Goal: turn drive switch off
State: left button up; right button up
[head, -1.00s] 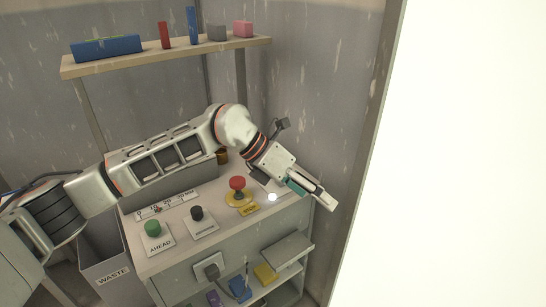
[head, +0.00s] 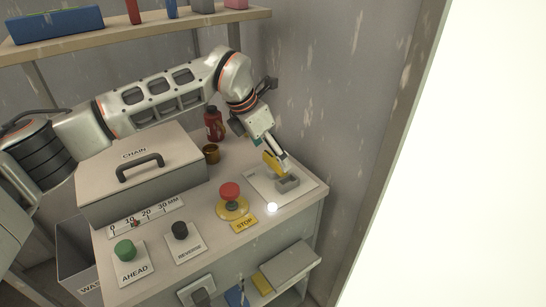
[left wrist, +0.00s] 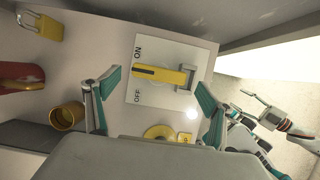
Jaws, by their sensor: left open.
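The drive switch is a pale plate (left wrist: 150,98) marked ON and OFF with a yellow lever (left wrist: 160,74) on a grey base; in the head view the grey base (head: 288,184) is at the right of the bench top. The lever lies between the two marks, and I cannot tell its exact setting. My left gripper (head: 273,152) is just above it, its fingertips (left wrist: 157,87) apart on either side of the lever with no clear contact. It partly hides the lever in the head view. My right gripper (left wrist: 250,118) shows small at the right of the left wrist view, its jaw unclear.
A red stop button (head: 230,191), black reverse knob (head: 180,230) and green ahead knob (head: 125,250) line the bench front. A chain box (head: 140,190), brass cup (head: 211,153) and red bottle (head: 214,125) stand left of my gripper. A wall is close behind.

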pick_arm(q)
jog(key=shift+x, duration=1.2)
jog(key=shift+w, duration=0.1)
jog(key=c, duration=1.1)
pick_arm(e)
jog(key=shift+w+r, duration=0.5)
jog(key=shift+w, duration=0.2)
jog(key=shift+r, duration=0.1)
